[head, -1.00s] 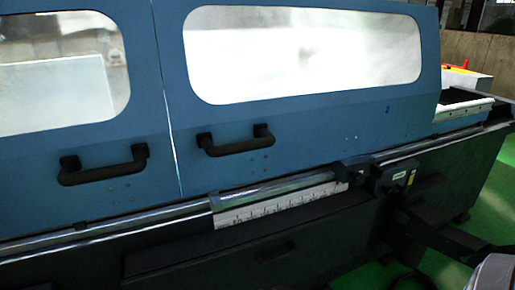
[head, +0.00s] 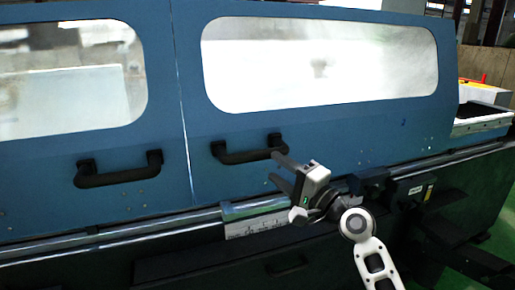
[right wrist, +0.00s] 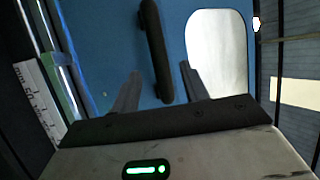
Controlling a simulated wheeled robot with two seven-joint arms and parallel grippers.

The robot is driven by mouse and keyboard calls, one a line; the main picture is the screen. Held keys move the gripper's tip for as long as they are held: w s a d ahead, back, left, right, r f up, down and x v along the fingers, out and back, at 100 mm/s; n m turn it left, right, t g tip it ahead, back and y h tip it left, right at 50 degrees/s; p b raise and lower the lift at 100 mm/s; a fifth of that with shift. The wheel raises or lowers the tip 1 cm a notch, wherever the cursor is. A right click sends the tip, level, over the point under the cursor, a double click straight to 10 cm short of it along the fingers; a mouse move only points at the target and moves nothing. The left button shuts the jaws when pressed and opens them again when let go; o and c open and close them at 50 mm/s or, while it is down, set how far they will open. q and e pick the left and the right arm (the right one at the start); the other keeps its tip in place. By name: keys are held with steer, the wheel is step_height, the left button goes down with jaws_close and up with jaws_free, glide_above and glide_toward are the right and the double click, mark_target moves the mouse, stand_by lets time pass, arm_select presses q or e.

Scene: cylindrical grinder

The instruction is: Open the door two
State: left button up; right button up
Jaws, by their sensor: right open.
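The machine has two blue sliding-type doors side by side, split by a thin vertical seam. The right door (head: 330,130) has a large window and a black bar handle (head: 248,155). The left door (head: 60,165) has a similar black handle (head: 118,172). My right gripper (head: 275,170) is open and empty at the right end of the right door's handle; its upper finger overlaps that end. In the right wrist view, the handle (right wrist: 155,50) shows between the spread fingertips (right wrist: 160,72); whether it lies within their depth I cannot tell. My left gripper is out of view.
A metal rail (head: 110,237) runs along the machine below the doors, with a white scale (head: 252,226) under it. A dark block (head: 412,190) sits on the front at the right. Green floor shows at far right.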

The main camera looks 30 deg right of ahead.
mark_target(263, 158)
steer(key=p+x, duration=0.1)
steer(key=x, duration=0.6)
steer(key=shift+w, duration=0.3)
jaws_close()
